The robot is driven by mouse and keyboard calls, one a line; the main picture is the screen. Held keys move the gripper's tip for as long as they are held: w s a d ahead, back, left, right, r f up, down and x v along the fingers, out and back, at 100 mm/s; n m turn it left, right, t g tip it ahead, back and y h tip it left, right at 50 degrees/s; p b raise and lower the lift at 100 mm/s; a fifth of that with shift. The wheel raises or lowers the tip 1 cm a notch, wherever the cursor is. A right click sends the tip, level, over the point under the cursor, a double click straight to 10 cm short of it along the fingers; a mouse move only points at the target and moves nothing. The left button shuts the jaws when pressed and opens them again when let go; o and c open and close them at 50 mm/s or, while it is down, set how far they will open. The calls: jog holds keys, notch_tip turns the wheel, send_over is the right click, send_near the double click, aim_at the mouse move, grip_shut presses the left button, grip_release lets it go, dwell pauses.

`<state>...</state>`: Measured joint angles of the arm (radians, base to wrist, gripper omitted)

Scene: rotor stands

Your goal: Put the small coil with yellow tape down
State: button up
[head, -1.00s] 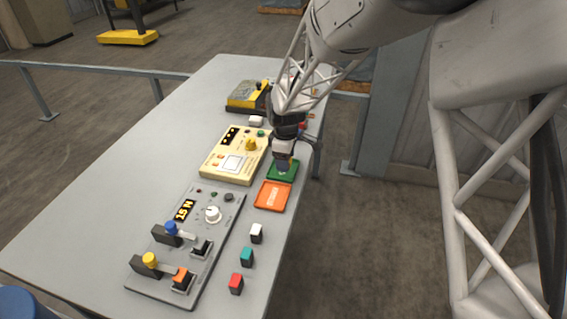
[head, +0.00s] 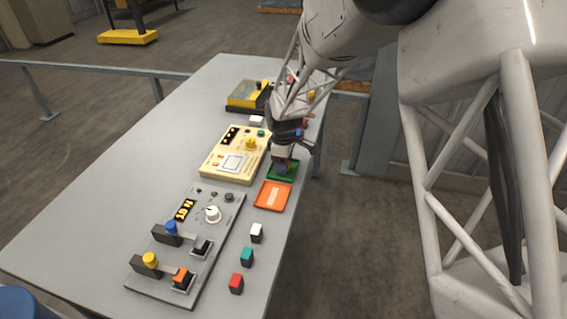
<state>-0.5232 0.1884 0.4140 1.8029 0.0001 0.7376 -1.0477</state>
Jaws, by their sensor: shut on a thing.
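My gripper (head: 283,162) is at the right side of the table, low over the green tray (head: 291,170). It is shut on a small dark thing, taken to be the coil (head: 282,168), which is mostly hidden between the fingers. Yellow tape on it cannot be made out at this size. I cannot tell whether the coil touches the tray floor.
An orange tray (head: 272,195) lies just in front of the green one. A cream panel (head: 235,157) is to the left. White, teal (head: 246,257) and red (head: 236,284) blocks line the right edge. A grey control panel (head: 190,240) and a yellow-black box (head: 248,95) also stand here.

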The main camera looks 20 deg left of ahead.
jog(key=shift+f, duration=0.25)
jog(key=shift+f, duration=0.1)
jog(key=o, duration=0.7)
jog(key=shift+o, duration=0.2)
notch_tip(320, 180, up, 12)
dwell(0.5)
dwell(0.7)
